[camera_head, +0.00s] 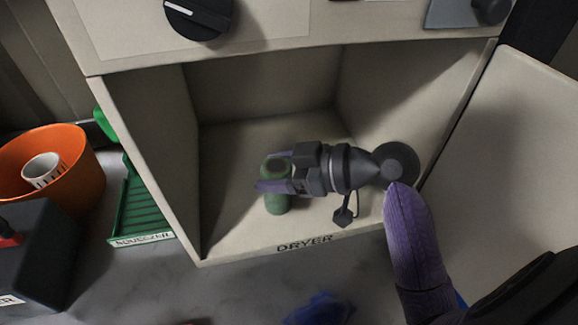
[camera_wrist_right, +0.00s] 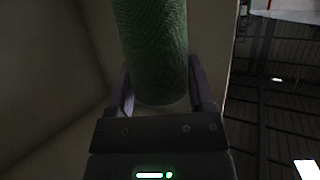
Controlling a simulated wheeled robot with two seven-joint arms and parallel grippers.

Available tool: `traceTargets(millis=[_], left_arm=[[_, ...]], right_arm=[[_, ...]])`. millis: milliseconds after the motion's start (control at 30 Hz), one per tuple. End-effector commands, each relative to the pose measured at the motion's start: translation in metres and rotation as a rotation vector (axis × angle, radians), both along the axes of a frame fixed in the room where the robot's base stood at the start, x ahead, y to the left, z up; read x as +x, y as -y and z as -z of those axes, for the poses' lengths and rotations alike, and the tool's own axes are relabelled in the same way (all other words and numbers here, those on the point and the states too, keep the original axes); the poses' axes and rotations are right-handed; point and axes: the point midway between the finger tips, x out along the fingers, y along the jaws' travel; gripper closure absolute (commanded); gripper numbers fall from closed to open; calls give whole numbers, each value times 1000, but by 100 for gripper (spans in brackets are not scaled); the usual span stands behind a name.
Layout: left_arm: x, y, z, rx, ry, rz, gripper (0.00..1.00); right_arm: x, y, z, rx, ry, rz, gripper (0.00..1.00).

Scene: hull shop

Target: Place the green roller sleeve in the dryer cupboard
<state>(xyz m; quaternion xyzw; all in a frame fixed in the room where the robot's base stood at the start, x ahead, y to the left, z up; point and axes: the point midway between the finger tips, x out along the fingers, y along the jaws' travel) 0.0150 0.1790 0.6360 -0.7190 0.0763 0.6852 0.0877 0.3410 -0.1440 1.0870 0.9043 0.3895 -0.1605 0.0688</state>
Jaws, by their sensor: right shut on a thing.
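The green roller sleeve (camera_head: 276,201) is upright inside the open dryer cupboard (camera_head: 225,149), just behind the front edge marked DRYER. My right gripper (camera_head: 272,186) reaches into the cupboard from the right and is shut on the sleeve. I cannot tell whether the sleeve's lower end touches the cupboard floor. In the right wrist view the green sleeve (camera_wrist_right: 153,50) fills the space between the two fingers (camera_wrist_right: 158,92). My left gripper is not in view.
The cupboard door (camera_head: 520,160) stands open at the right. A dark knob (camera_head: 198,14) is on the panel above. At the left are a green tray (camera_head: 143,212) and an orange bucket (camera_head: 72,168) with a white cup-like piece (camera_head: 43,170). A blue item (camera_head: 318,309) lies in front.

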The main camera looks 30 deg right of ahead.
Motion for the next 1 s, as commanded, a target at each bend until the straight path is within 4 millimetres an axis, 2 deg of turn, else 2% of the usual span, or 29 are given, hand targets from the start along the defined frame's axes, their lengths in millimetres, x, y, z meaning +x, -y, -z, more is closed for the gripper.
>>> traceTargets(millis=[433, 633, 800, 867, 1000], left_arm=[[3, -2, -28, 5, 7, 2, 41], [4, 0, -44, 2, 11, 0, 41], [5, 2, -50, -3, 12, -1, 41], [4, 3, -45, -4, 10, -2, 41], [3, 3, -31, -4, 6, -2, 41]], right_arm=[[66, 38, -3, -2, 4, 485, 90], [98, 60, -20, -2, 10, 732, 90], [113, 70, -32, -2, 6, 853, 90], [115, 71, -20, -3, 1, 868, 90], [115, 71, 18, -3, -2, 872, 90]])
